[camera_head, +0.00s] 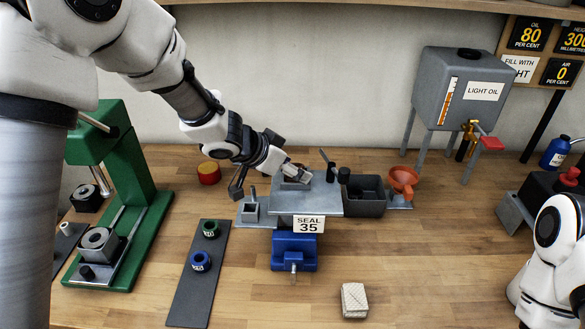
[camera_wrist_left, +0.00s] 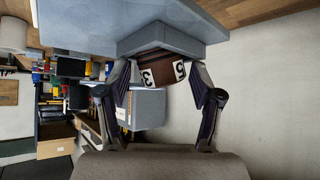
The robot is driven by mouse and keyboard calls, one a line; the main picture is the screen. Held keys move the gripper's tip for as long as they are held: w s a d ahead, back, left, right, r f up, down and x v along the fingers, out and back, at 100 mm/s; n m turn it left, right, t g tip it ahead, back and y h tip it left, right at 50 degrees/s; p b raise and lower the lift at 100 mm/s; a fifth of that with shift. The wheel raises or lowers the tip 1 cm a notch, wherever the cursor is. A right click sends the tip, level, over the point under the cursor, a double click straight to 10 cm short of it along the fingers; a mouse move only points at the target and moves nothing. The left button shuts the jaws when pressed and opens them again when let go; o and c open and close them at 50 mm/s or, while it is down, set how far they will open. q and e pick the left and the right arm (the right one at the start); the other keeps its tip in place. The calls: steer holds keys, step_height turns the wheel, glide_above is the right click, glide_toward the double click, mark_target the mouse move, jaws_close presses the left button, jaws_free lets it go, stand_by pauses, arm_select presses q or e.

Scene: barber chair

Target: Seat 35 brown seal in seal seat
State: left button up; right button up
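The brown seal (camera_wrist_left: 170,90) with white 3 and 5 tags shows in the left wrist view, between the fingers of my left gripper (camera_wrist_left: 162,75). In the head view my left gripper (camera_head: 294,172) is over the back of the grey seat plate (camera_head: 310,203), which has a SEAL 35 sign (camera_head: 309,224). My right gripper is out of view.
A blue vise (camera_head: 293,252) is below the plate. A dark mat (camera_head: 190,300) with green (camera_head: 211,229) and blue (camera_head: 200,262) seals lies left, beside a green press (camera_head: 125,200). A grey bin (camera_head: 364,207), orange funnel (camera_head: 404,179) and oil tank (camera_head: 455,90) stand right. A folded cloth (camera_head: 354,300) lies in front.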

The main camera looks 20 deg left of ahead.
arm_select(q)
steer(key=shift+r, duration=0.15)
steer(key=shift+r, duration=0.25)
steer(key=p+v, duration=0.4)
steer(key=v, duration=0.7)
steer(key=shift+s+a, duration=0.15)
steer(key=shift+s, duration=0.15)
